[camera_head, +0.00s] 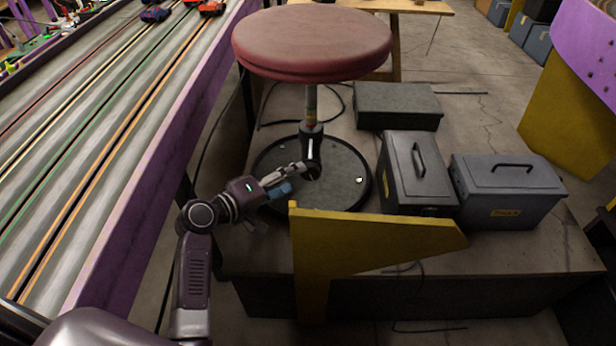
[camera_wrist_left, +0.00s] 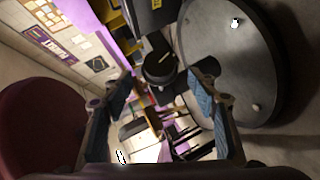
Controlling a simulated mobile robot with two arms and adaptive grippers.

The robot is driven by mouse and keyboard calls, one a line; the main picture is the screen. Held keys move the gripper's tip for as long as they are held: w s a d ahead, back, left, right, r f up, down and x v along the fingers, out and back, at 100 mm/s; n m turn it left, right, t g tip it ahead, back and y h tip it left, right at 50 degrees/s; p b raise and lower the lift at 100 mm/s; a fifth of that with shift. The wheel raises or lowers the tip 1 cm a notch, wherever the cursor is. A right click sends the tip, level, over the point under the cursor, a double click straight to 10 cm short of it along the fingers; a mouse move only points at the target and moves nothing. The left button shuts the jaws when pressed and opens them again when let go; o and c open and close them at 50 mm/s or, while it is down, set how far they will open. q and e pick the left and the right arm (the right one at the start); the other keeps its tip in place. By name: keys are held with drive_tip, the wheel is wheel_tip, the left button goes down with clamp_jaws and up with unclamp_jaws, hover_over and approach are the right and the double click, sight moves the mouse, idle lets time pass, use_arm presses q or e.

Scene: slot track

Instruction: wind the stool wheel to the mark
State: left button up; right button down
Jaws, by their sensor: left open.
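The stool has a round dark red seat (camera_head: 312,42) on a thin post with coloured bands (camera_head: 311,102). Its wide dark base disc (camera_head: 335,190) carries small bright studs, and a black collar (camera_head: 313,138) surrounds the lower post. I cannot tell which part is the wheel. My left gripper (camera_head: 298,176) is open, low over the disc beside the collar. In the left wrist view its blue-padded fingers (camera_wrist_left: 158,84) stand apart, with the dark collar (camera_wrist_left: 160,68) near their tips. There the seat (camera_wrist_left: 40,130) is left and the disc (camera_wrist_left: 250,70) right. Contact is unclear.
A yellow bracket (camera_head: 375,240) stands in front of the disc. Dark metal boxes (camera_head: 508,188) (camera_head: 415,175) (camera_head: 398,106) sit to its right and behind. The slot track (camera_head: 100,130) with its purple side wall runs along the left. Cables lie on the platform.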

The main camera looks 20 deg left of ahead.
sight(306, 174)
use_arm(q)
drive_tip(key=b+x, duration=0.1)
drive_tip(key=x, duration=0.6)
drive_tip(key=shift+s, duration=0.1)
drive_tip(key=c, duration=1.2)
